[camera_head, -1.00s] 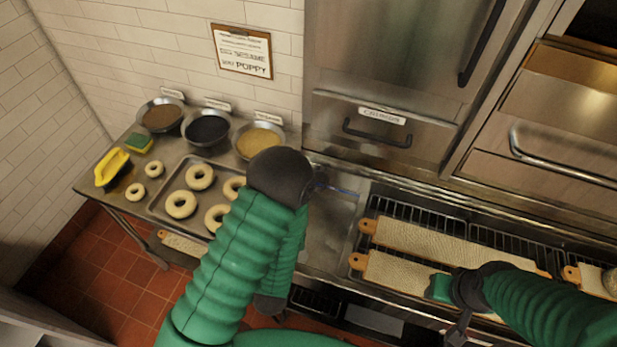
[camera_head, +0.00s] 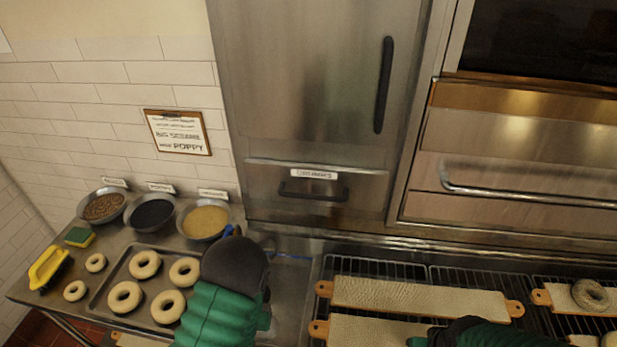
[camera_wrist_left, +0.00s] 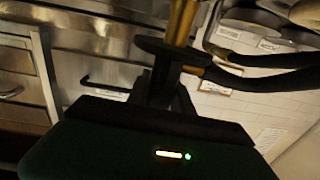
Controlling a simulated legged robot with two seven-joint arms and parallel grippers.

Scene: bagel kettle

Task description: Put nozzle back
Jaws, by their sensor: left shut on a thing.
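My left arm rises from the bottom of the head view, and its dark wrist hides the gripper's fingers. In the left wrist view my left gripper (camera_wrist_left: 165,72) is shut on what looks like the nozzle (camera_wrist_left: 180,22), a brass-coloured tube with a dark disc-like part below it. Dark curved parts (camera_wrist_left: 262,72) extend to the right from there; I cannot tell whether they are hose or handle. In the head view a small blue piece (camera_head: 232,230) shows just above my left wrist. My right wrist is at the bottom edge, its fingers out of view.
Three seed bowls (camera_head: 151,213) stand along the wall. A thin blue line (camera_head: 290,256) lies on the steel counter. Bagel boards (camera_head: 420,297) rest on racks at right.

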